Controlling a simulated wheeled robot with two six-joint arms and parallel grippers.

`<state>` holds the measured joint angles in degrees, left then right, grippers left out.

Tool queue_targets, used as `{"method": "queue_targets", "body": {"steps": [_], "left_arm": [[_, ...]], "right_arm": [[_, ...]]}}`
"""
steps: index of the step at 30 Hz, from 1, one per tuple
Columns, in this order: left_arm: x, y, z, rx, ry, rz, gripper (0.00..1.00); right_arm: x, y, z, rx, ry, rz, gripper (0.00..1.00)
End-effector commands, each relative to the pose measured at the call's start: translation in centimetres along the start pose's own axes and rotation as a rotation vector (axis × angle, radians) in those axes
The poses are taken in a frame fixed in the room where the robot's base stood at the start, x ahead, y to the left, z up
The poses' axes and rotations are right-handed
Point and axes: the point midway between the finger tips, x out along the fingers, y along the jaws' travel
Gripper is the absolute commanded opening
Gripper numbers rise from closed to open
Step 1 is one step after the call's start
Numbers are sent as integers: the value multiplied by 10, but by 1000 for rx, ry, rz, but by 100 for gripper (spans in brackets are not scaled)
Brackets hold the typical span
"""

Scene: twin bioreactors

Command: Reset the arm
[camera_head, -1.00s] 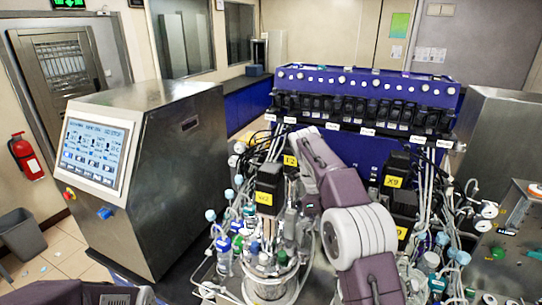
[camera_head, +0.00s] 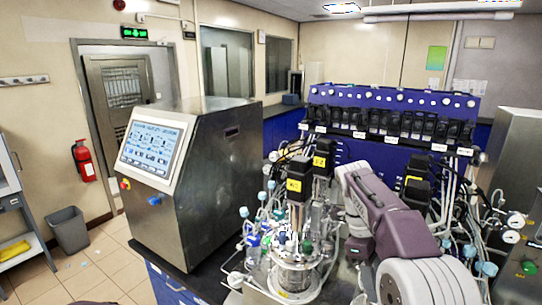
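My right arm (camera_head: 388,211) comes in from the lower right and reaches over the glass vessels of the bioreactor. Its purple-grey links and white joint cover the right part of the vessel area. I cannot make out the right gripper's fingers; they are hidden among or behind the arm and vessels. My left gripper is not in view. The near glass vessel (camera_head: 294,277) stands upright with a black motor block with a yellow label (camera_head: 298,172) above it.
A steel control cabinet with a screen (camera_head: 152,145) stands left of the vessels. A blue pump rack (camera_head: 392,100) is behind them. Tubes and bottles (camera_head: 257,238) crowd the bench.

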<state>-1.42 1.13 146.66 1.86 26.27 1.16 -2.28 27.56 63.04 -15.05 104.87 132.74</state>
Motion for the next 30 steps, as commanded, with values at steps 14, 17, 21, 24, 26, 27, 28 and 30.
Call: {"method": "queue_targets", "body": {"steps": [14,17,21,24,26,27,28,30], "left_arm": [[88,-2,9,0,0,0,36],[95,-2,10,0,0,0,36],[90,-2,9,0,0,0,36],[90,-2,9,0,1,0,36],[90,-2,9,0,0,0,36],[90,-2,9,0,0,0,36],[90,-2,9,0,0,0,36],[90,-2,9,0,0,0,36]], "right_arm": [[196,91,29,-895,-184,-23,40],[248,123,36,-1297,-253,-117,40],[285,147,42,-1780,-271,-290,40],[288,139,54,-2015,-224,-441,40],[284,130,62,-2110,-186,-516,40],[282,127,64,-2157,-167,-544,40],[282,126,65,-2183,-157,-555,40],[282,126,65,-2220,-148,-561,40]]}}
